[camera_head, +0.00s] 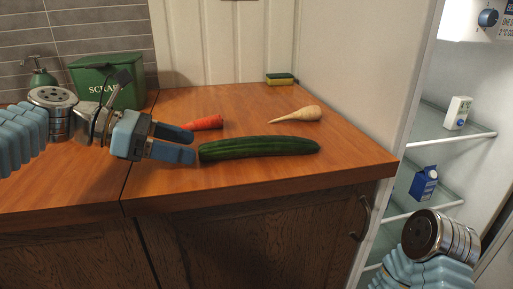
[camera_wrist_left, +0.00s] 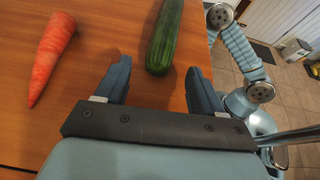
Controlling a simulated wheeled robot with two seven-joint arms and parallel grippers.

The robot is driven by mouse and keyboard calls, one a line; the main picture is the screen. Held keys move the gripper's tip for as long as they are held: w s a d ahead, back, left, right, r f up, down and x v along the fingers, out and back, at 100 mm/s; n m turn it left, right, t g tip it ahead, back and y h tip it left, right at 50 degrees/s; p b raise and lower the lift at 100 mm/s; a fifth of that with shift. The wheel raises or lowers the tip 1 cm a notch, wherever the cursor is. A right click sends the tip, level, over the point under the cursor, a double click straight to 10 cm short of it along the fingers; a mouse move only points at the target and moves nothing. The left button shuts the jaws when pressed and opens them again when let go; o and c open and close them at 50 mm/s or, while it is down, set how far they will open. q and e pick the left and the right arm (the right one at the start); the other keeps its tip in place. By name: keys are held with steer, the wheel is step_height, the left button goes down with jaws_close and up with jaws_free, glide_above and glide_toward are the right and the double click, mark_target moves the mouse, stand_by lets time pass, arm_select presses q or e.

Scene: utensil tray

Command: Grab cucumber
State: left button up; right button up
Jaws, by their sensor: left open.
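A dark green cucumber (camera_head: 258,147) lies on the wooden counter, lengthwise across the head view. In the left wrist view the cucumber (camera_wrist_left: 165,37) points away from me, its near end just ahead of and between the fingertips. My left gripper (camera_head: 190,141) is open and empty at the left end of the cucumber. In the left wrist view its two fingers (camera_wrist_left: 158,75) are spread apart. Whether a finger touches the cucumber I cannot tell. Of my right arm only a wrist part shows at the lower right of the head view; its gripper is out of view.
A carrot (camera_head: 206,122) lies just behind the left gripper, and a parsnip (camera_head: 300,114) behind the cucumber. A sponge (camera_head: 280,79) and green scrap bin (camera_head: 108,80) stand farther back. The counter (camera_head: 345,150) ends at the front. An open fridge (camera_head: 450,140) is at right.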

mark_target(200, 147)
arm_select(q)
steer(key=x, duration=0.4)
steer(key=shift+r, duration=0.1)
steer(key=c, duration=1.3)
steer(key=shift+o, duration=0.2)
